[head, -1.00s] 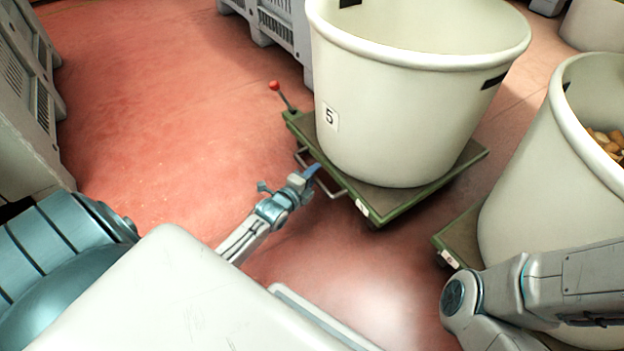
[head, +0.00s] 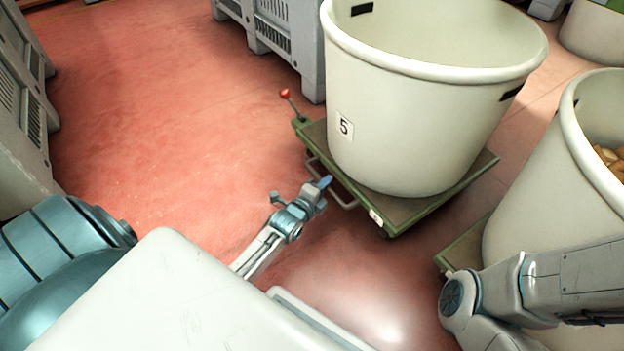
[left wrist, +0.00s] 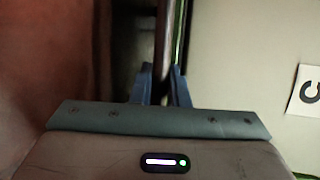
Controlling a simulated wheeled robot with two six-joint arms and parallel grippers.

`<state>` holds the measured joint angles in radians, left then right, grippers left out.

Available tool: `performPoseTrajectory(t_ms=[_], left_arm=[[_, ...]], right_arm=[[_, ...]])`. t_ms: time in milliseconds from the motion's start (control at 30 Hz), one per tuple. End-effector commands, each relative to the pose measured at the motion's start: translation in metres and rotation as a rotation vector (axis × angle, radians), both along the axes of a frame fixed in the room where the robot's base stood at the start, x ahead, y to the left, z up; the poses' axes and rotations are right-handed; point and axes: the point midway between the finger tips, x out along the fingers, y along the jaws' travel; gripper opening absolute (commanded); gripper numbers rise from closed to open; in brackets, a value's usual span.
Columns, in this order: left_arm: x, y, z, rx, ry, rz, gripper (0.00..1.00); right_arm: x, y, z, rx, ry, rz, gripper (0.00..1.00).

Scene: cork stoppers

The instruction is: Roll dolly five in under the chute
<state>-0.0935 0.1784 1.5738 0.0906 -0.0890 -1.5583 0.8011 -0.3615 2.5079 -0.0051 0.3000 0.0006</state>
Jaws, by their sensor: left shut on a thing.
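Dolly five is a low green-edged platform (head: 400,228) with a brown deck. It carries a large cream tub (head: 420,130) labelled 5. A bent metal handle (head: 347,202) sticks out of its near left edge, and a red-knobbed lever (head: 286,95) stands at its far left corner. My left gripper (head: 325,183) is shut on the handle. In the left wrist view, the blue fingers (left wrist: 160,85) close around the dark bar (left wrist: 163,30), with the labelled tub wall to the right. My right arm shows at lower right, but its gripper is out of view. I see no chute.
A second tub (head: 530,200) with cork-coloured pieces stands on another green dolly (head: 462,250), close on the right. Grey slatted crates (head: 280,35) stand behind dolly five, and another crate (head: 20,110) is at far left. The red floor (head: 170,120) between is clear.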

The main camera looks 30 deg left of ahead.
Motion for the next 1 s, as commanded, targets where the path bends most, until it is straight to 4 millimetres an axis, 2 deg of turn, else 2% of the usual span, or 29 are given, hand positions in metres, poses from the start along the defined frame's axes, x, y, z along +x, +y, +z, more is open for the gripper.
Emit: performPoseTrajectory(t_ms=[100,233,600,633,733,1000], left_arm=[[0.019,-0.012,-0.005,-0.003,-0.002,0.001,0.00],[0.033,-0.017,-0.004,0.000,0.000,0.000,0.00],[0.038,-0.019,-0.001,0.000,0.002,0.000,0.00],[0.038,-0.019,-0.001,0.000,0.002,0.000,0.18],[0.038,-0.019,-0.001,0.000,0.001,0.000,0.36],[0.036,-0.019,-0.001,0.000,0.002,-0.001,0.36]], right_arm=[[0.001,0.000,-0.013,0.001,0.000,0.004,0.00],[-0.001,-0.001,-0.022,0.001,0.000,0.002,0.00],[-0.001,0.000,-0.022,0.000,0.001,0.000,0.00],[-0.001,0.000,-0.022,-0.001,0.001,0.001,0.00],[0.000,0.000,-0.022,-0.001,0.001,0.001,0.00],[0.000,0.000,-0.021,-0.001,0.002,0.001,0.00]])
